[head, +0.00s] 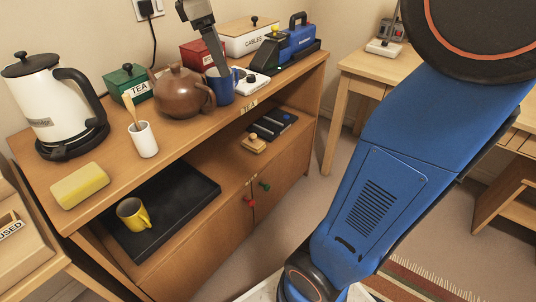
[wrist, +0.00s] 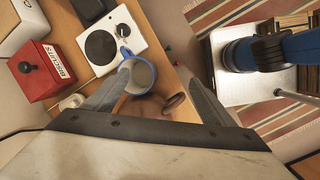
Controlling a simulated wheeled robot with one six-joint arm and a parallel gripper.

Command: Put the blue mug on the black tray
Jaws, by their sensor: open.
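The blue mug (head: 221,88) stands on the cabinet top, right of the brown teapot (head: 180,92). In the wrist view the blue mug (wrist: 139,76) is seen from above, with its handle pointing up and left in the picture. My gripper (wrist: 153,70) is open, with one finger on each side of the mug; I cannot tell whether either finger touches it. In the head view my gripper (head: 218,68) reaches down at the mug and hides part of it. The black tray (head: 178,198) lies on the shelf below, with a yellow mug (head: 133,214) on its left part.
A white kettle (head: 45,100), green tea tin (head: 128,84), white cup (head: 143,139) and yellow block (head: 79,186) share the cabinet top. A red biscuits box (wrist: 45,70) and white item (wrist: 112,40) are near the mug. The tray's right part is clear, beneath the cabinet top.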

